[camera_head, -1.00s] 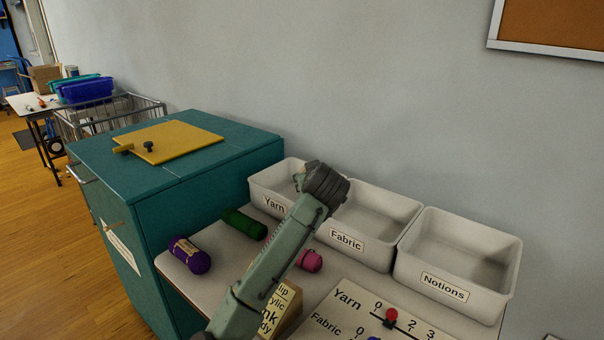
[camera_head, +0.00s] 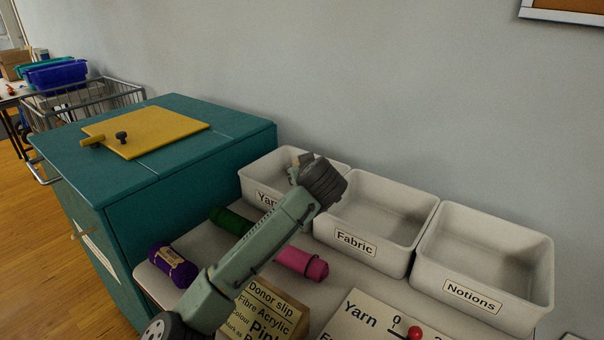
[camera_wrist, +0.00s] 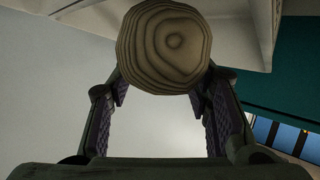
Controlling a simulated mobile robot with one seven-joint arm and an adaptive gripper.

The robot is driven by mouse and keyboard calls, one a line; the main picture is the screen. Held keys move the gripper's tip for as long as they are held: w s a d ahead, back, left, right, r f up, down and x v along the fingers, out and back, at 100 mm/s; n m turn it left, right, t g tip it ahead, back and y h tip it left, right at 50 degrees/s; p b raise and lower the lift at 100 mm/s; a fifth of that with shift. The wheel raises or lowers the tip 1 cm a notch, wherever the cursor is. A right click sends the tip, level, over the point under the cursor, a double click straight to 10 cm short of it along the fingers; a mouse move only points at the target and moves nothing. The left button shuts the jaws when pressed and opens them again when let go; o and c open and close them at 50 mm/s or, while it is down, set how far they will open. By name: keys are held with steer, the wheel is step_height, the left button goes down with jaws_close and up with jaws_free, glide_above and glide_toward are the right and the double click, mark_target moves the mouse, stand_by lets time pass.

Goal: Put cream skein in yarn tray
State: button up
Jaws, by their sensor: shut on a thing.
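My gripper (camera_wrist: 163,88) is shut on the cream skein (camera_wrist: 165,48); the wrist view shows its round, ringed end between the fingers. In the head view my gripper (camera_head: 301,168) is at the yarn tray (camera_head: 249,182), a white open bin with a "Yarn" label partly covered by my arm. The gripper and a small pale part of what it holds appear over the tray's right part. My wrist hides most of the fingers and the skein there. I cannot tell how high the skein is above the tray floor.
The fabric tray (camera_head: 350,248) and notions tray (camera_head: 478,297) stand to the right, both empty. Purple (camera_head: 172,266), green (camera_head: 230,221) and pink (camera_head: 302,263) skeins lie in front, with a donor slip (camera_head: 268,310) and tally board (camera_head: 365,318). A teal cabinet (camera_head: 185,180) stands left.

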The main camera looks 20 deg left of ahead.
steer(key=shift+s+d, duration=0.1)
steer(key=shift+f, duration=0.25)
steer(key=o, duration=1.4)
steer(key=shift+r, duration=0.1)
